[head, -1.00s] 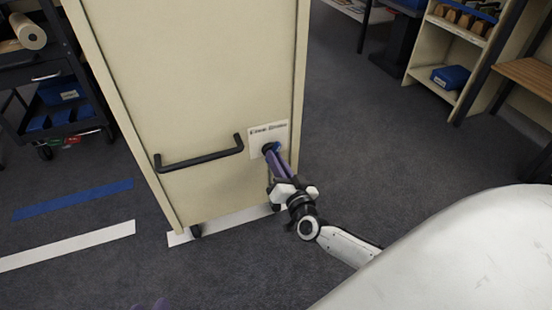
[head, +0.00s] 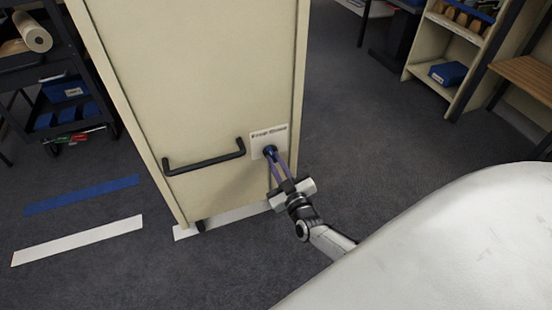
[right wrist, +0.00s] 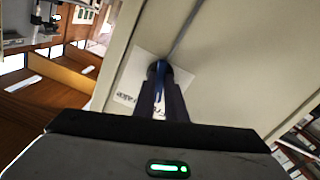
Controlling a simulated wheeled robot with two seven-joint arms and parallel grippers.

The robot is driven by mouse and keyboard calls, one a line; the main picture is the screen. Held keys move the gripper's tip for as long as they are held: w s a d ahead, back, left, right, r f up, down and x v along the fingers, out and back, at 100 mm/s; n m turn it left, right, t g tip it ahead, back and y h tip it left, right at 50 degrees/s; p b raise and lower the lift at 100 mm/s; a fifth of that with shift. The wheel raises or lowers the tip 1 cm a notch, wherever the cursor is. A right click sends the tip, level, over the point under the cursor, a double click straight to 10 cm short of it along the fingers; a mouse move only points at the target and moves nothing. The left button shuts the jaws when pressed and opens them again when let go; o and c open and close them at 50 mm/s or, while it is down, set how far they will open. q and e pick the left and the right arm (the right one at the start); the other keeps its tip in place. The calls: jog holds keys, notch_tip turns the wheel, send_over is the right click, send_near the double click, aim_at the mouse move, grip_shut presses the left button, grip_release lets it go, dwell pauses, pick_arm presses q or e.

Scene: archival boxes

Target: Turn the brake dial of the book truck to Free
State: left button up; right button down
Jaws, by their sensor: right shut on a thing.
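The book truck (head: 190,80) is a tall cream cabinet with a black bar handle (head: 205,160) on its end panel. The brake dial (head: 270,152) sits on a white label plate (head: 268,137) right of the handle; the lettering is too small to read surely. My right gripper (head: 274,160) reaches up from below and is shut on the dial. In the right wrist view the two dark fingers close on the dial's blue grip (right wrist: 160,75), in front of the white plate (right wrist: 132,88). My left gripper is not seen.
A dark cart (head: 60,85) with blue bins stands at the left. A blue strip (head: 80,194) and white strips (head: 78,240) mark the carpet. A cream shelf (head: 440,50) and a wooden bench (head: 530,75) stand at the right. Carpet between truck and shelf is clear.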

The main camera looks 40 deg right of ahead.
jog(key=shift+n, duration=1)
jog(key=shift+n+p, duration=0.3)
jog(key=shift+n, duration=0.3)
jog(key=c, duration=1.8)
grip_release()
jog(key=shift+s, duration=0.1)
